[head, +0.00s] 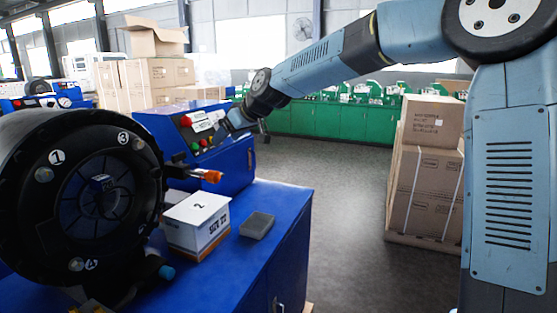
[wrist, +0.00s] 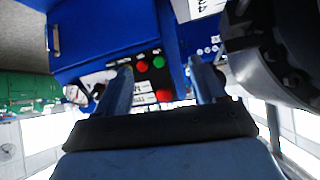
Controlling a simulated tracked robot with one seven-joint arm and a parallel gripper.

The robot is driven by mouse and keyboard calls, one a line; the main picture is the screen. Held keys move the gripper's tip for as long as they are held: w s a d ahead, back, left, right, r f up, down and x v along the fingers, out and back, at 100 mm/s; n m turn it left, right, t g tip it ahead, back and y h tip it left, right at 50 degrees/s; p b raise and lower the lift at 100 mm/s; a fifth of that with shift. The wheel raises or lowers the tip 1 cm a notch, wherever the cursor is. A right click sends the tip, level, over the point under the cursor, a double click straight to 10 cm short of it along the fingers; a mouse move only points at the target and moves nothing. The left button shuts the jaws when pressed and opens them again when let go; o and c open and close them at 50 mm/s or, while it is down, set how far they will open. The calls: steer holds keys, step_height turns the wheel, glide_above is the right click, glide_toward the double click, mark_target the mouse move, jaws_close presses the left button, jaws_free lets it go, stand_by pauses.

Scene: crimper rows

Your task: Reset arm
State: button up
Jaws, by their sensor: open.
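My arm reaches from the right across the head view. My gripper (head: 238,120) is at the upper right of the blue control box (head: 225,168). In the wrist view my gripper (wrist: 160,78) has its two fingers apart with nothing held between them. The control panel with red and green buttons (wrist: 158,62) shows between and beyond the fingers. I cannot tell whether a finger touches the panel. The black crimper (head: 45,135), with numbered marks on its round face, stands at the left in the head view and at the upper right in the wrist view.
A white and orange box (head: 197,218) marked 2 and a small grey block (head: 257,225) sit on the blue bench (head: 262,258). An orange-tipped part (head: 210,176) sticks out beside the crimper. Stacked cartons (head: 428,185) stand right. Grey floor (head: 345,215) lies clear between.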

steer(key=s+d+f+m+h, duration=0.2)
steer(key=s+d+m+h, duration=0.2)
steer(key=s+d, duration=1.3)
steer(key=s+d+f+m+h, duration=0.3)
steer(key=s+d+m, duration=0.4)
steer(key=s+d, duration=1.1)
steer(key=d+h, duration=0.1)
steer(key=d, duration=0.2)
steer(key=shift+d+t, duration=0.3)
steer(key=shift+d, duration=0.1)
